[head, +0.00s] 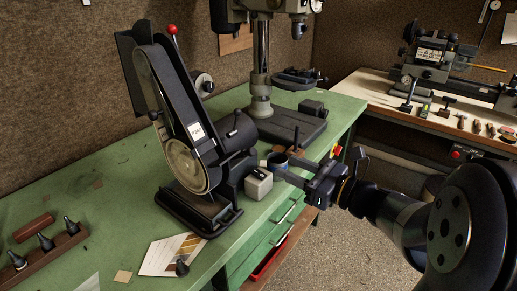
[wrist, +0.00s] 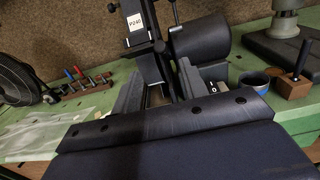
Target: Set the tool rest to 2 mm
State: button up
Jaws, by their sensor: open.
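A black belt grinder (head: 180,115) stands on the green bench, with a P240 label on its side. It also shows in the wrist view (wrist: 150,45), straight ahead of my gripper. I cannot clearly make out the tool rest or its setting. My gripper (head: 283,170) is open, to the right of the grinder, with its fingers pointing at it. In the wrist view my gripper (wrist: 158,90) has its two grey fingers apart, with dark grinder parts beyond the gap. I see nothing held. A small grey box (head: 258,184) sits beside the grinder, near the fingers.
A drill press (head: 261,75) stands at the back right. A rack (head: 48,252) of dark-tipped tools and a sheet with sample strips (head: 165,256) lie in front. A lathe bench (head: 375,95) is at the far right.

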aim_at(254, 152)
jog(key=p+x, duration=0.1)
jog(key=x, duration=0.8)
jog(key=shift+w+a, duration=0.2)
jog(key=shift+a, duration=0.05)
grip_shut()
